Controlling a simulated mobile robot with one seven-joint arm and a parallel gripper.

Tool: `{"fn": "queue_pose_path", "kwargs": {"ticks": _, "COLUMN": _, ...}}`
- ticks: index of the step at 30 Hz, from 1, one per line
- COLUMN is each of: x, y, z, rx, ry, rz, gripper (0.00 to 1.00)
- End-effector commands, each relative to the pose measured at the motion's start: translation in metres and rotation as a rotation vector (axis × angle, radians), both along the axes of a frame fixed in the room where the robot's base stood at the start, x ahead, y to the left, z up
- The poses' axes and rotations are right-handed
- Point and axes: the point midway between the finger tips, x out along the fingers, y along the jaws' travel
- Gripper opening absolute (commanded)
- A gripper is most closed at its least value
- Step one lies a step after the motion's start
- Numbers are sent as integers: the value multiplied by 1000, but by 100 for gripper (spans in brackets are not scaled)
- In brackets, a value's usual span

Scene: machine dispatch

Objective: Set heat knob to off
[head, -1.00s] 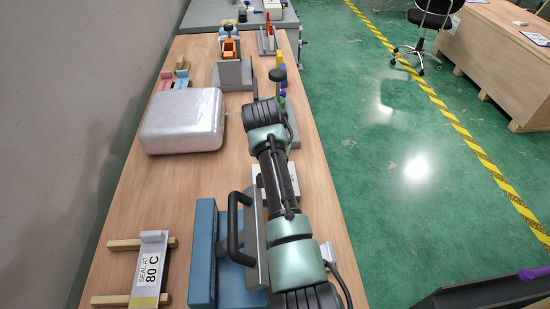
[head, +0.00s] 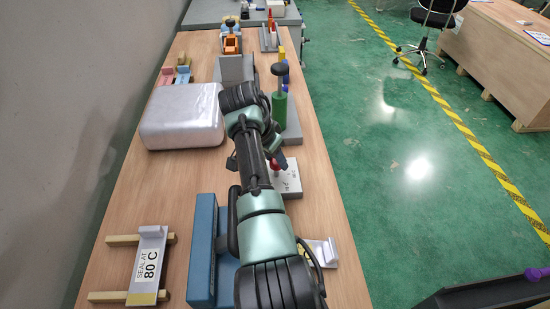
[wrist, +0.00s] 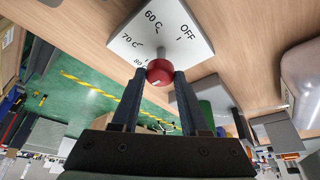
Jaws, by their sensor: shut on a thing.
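The red heat knob (wrist: 160,71) sits on a pale dial plate (wrist: 187,40) in the wrist view. The plate reads OFF, 60 C, 70 C and 80, the last partly covered by a finger. My gripper (wrist: 161,78) has its two dark fingers closed on either side of the knob. A small pale mark shows on the knob's near side, but I cannot tell which label it points to. In the head view the knob (head: 275,169) and plate (head: 293,180) show beside my arm, which partly hides them.
A blue press-like block (head: 203,250) stands near, partly behind my arm. A green-bodied tool (head: 279,108) stands beyond the dial.

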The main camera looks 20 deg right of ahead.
Motion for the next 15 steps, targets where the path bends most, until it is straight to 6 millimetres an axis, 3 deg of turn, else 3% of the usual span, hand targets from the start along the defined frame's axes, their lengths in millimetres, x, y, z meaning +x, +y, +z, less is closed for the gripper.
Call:
{"fn": "queue_pose_path", "kwargs": {"ticks": 8, "x": 0, "y": 0, "z": 0, "rx": 1, "ry": -1, "rz": -3, "gripper": 0}}
{"fn": "queue_pose_path", "kwargs": {"ticks": 9, "x": 0, "y": 0, "z": 0, "rx": 1, "ry": 0, "rz": -2, "gripper": 48}}
{"fn": "queue_pose_path", "kwargs": {"ticks": 13, "x": 0, "y": 0, "z": 0, "rx": 1, "ry": 0, "rz": -2, "gripper": 71}}
{"fn": "queue_pose_path", "kwargs": {"ticks": 15, "x": 0, "y": 0, "z": 0, "rx": 1, "ry": 0, "rz": -1, "gripper": 74}}
